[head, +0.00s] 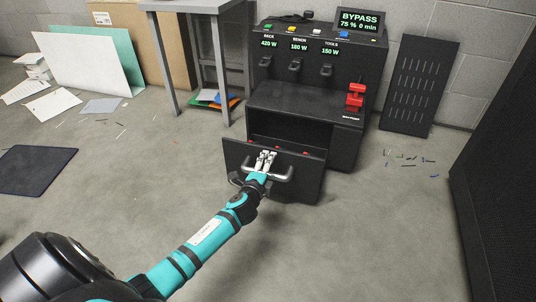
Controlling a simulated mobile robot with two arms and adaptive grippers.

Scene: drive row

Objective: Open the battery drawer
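The battery drawer (310,178) is a dark box low in the black power cabinet (290,102). Its front panel stands out from the cabinet, and a gap behind its top edge shows part of the inside with small red parts. A grey bar handle (287,174) runs across the front panel. My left gripper (266,158) is at the middle of this handle, its pale fingers close together and appearing shut on the bar. The gripper and wrist hide part of the handle and panel. My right gripper is not in view.
A red switch (355,95) sits on the cabinet's right side, and a display reading BYPASS (359,22) stands on top. A grey table (190,6) is to the left. A dark cabinet (505,160) rises at the right. Floor in front of the drawer is clear.

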